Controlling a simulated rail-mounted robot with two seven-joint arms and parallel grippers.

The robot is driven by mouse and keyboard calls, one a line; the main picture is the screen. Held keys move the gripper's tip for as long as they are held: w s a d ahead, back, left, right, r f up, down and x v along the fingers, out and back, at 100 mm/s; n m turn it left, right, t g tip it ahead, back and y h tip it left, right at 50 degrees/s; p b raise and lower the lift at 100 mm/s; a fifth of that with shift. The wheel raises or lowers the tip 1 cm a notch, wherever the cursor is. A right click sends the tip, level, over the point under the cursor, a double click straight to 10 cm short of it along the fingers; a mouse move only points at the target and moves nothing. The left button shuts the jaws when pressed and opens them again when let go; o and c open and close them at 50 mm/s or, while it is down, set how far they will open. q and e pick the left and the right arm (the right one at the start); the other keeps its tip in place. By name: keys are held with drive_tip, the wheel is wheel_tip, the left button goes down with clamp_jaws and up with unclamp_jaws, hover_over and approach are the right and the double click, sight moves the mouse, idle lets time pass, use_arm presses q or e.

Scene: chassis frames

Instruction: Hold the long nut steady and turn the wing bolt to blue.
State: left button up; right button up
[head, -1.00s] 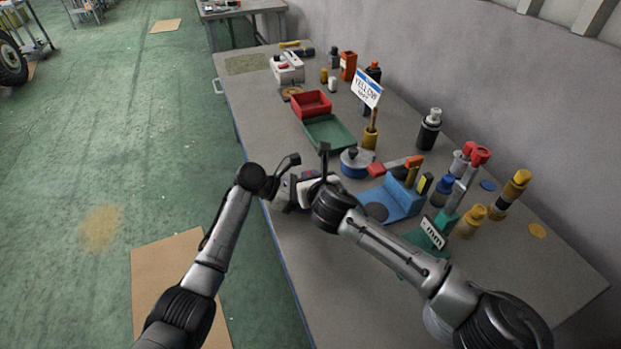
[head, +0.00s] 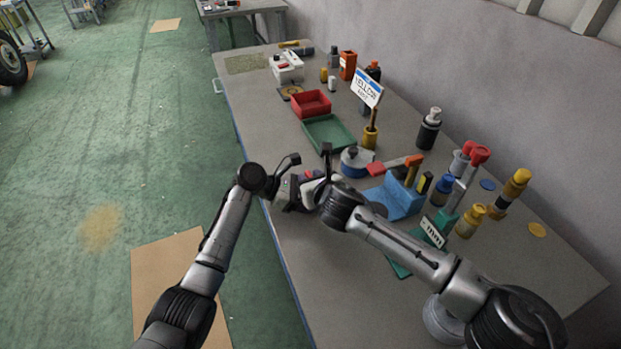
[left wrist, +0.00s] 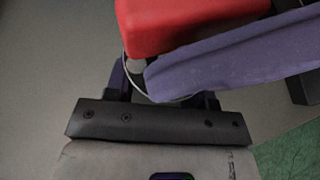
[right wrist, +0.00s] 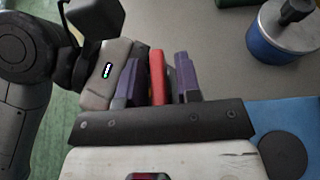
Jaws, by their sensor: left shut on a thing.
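My two grippers meet low over the table's left edge. A red part (right wrist: 157,75), which looks like the wing bolt, stands between the purple fingers of my right gripper (head: 318,178), with gaps beside it. It also shows as a red block (left wrist: 190,27) in the left wrist view, with a purple finger of the right gripper crossing in front. My left gripper (head: 298,186) is shut below the red part. The piece in its jaws, likely the long nut, is mostly hidden. A thin pale arc shows under the red block. No blue mark shows on the bolt.
A blue stand (head: 402,200) and a blue pot with a dark knob (head: 355,163) are close to the right gripper. A green stand with a white label (head: 432,232), bottles and red-topped tools fill the right. Trays, red (head: 311,104) and green (head: 328,133), lie behind. The front table is clear.

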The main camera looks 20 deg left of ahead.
drive_tip(key=shift+o, duration=0.5)
drive_tip(key=shift+r, duration=0.15)
drive_tip(key=shift+s+r, duration=0.1)
drive_tip(key=v, duration=1.1)
drive_tip(key=shift+s+d, duration=0.2)
drive_tip(key=shift+s, duration=0.05)
use_arm(q)
drive_tip(key=o, duration=0.8)
